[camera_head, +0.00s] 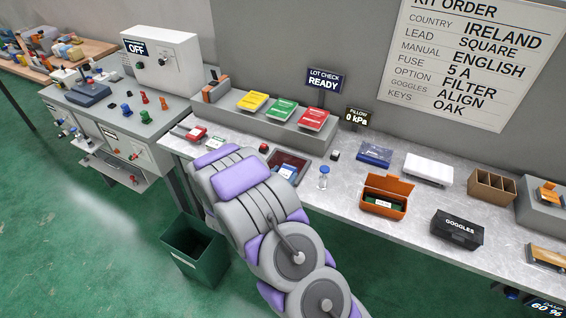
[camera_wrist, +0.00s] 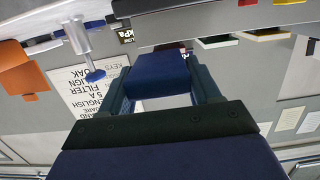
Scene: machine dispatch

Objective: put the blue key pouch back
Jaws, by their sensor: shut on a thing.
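In the wrist view my gripper (camera_wrist: 163,76) is shut on a dark blue block-like thing (camera_wrist: 160,88), which I take to be the blue key pouch. It sits between the two dark fingers, and no label shows on it. In the head view my arm hides the gripper and what it holds. A blue packet (camera_head: 375,154) lies flat on the grey bench at the back, right of the 0 kPa sign. A dark red-lined tray (camera_head: 298,161) with a blue and white item (camera_head: 287,171) lies just right of my arm.
An open orange case (camera_head: 386,193), a goggles box (camera_head: 457,228), a white box (camera_head: 428,168) and a brown divided box (camera_head: 492,186) occupy the bench further right. A green bin (camera_head: 193,252) stands on the floor.

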